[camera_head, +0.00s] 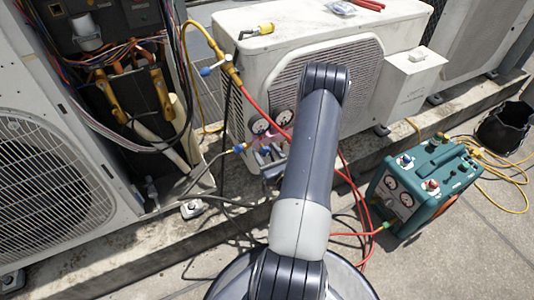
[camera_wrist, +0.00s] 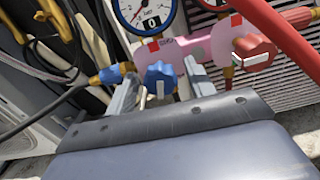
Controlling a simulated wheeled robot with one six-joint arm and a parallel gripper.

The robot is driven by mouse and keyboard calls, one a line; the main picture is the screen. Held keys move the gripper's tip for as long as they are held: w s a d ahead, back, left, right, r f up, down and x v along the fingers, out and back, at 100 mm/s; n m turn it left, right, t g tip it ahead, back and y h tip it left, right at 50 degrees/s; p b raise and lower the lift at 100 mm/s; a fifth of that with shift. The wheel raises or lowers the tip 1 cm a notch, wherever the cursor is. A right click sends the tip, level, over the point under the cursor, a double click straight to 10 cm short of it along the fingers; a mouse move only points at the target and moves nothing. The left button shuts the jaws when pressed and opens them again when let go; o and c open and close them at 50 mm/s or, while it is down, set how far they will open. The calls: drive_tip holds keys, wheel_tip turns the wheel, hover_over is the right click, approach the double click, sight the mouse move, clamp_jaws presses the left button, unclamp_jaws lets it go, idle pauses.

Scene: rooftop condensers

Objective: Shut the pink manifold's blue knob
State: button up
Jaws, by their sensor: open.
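The pink manifold (camera_wrist: 205,44) fills the upper middle of the wrist view, with round gauges above it. Its blue knob (camera_wrist: 160,76) is on the left part of its front, and a red knob (camera_wrist: 254,50) is on the right. My gripper (camera_wrist: 161,80) is open, with one grey finger on each side of the blue knob. A gap seems to show at the fingers; I cannot tell whether either touches it. In the head view, my gripper (camera_head: 270,158) is at the manifold, and my arm hides part of it.
A red hose (camera_wrist: 285,38) crosses close on the right of the wrist view. A blue hose fitting (camera_wrist: 110,74) sticks out left of the manifold. In the head view, a white condenser (camera_head: 230,30) stands behind, and a teal machine (camera_head: 425,185) sits on the right.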

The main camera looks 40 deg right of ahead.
drive_tip(key=c, duration=1)
